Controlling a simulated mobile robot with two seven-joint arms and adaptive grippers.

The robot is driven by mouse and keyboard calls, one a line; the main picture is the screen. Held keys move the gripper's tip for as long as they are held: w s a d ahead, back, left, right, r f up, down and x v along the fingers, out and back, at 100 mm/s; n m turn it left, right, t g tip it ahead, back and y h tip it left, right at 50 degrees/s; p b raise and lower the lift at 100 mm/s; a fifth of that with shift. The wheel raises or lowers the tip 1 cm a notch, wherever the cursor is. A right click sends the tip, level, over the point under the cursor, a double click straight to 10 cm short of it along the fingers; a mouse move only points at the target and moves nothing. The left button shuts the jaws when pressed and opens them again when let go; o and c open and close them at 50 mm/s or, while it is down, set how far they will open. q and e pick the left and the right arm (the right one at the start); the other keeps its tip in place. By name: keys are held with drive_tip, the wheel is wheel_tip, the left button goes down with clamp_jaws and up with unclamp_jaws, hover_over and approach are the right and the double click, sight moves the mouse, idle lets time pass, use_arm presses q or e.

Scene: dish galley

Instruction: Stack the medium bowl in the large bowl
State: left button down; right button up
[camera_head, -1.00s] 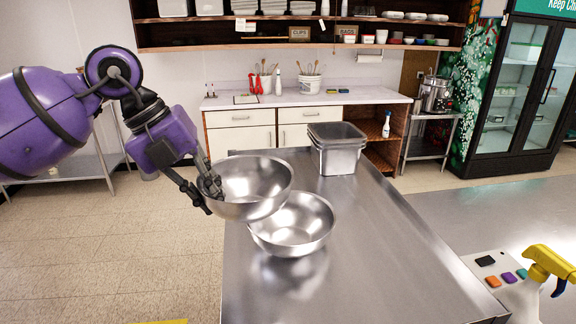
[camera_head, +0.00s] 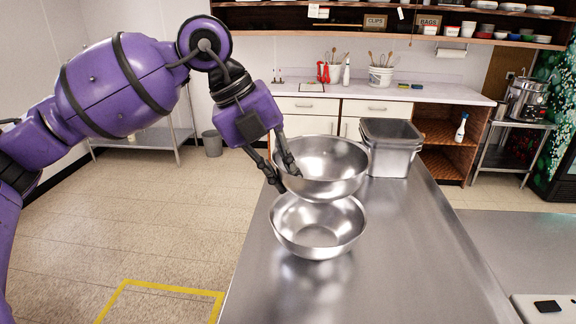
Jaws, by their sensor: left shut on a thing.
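My left gripper (camera_head: 288,181) is shut on the left rim of a shiny steel bowl, which I take to be the medium bowl (camera_head: 330,165). One finger is inside the bowl and one outside. The bowl is held in the air, close to level. A second steel bowl, which I take to be the large bowl (camera_head: 318,232), stands upright on the steel table. The held bowl appears above the large bowl's far side and hides part of its back rim. The two look similar in size here, and the exact gap between them is hard to tell. My right gripper is out of view.
A rectangular steel container (camera_head: 390,158) stands on the table (camera_head: 420,260) just behind and right of the held bowl. The table's right and near parts are clear. A white panel (camera_head: 545,306) shows at the lower right. A counter with utensil tubs lies beyond.

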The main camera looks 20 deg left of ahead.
use_arm(q)
wheel_tip(320, 180, down, 6)
drive_tip(key=shift+f+b, duration=0.15)
drive_tip(key=shift+b, duration=0.8)
drive_tip(key=shift+f+b, duration=0.3)
drive_tip(key=shift+f, duration=0.7)
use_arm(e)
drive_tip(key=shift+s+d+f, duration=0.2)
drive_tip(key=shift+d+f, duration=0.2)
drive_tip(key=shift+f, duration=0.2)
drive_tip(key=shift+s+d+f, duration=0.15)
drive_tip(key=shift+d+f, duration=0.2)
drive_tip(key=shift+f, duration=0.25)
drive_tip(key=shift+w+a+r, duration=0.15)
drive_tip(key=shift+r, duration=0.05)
use_arm(q)
drive_tip(key=c, duration=1.6)
unclamp_jaws()
drive_tip(key=shift+c, duration=0.2)
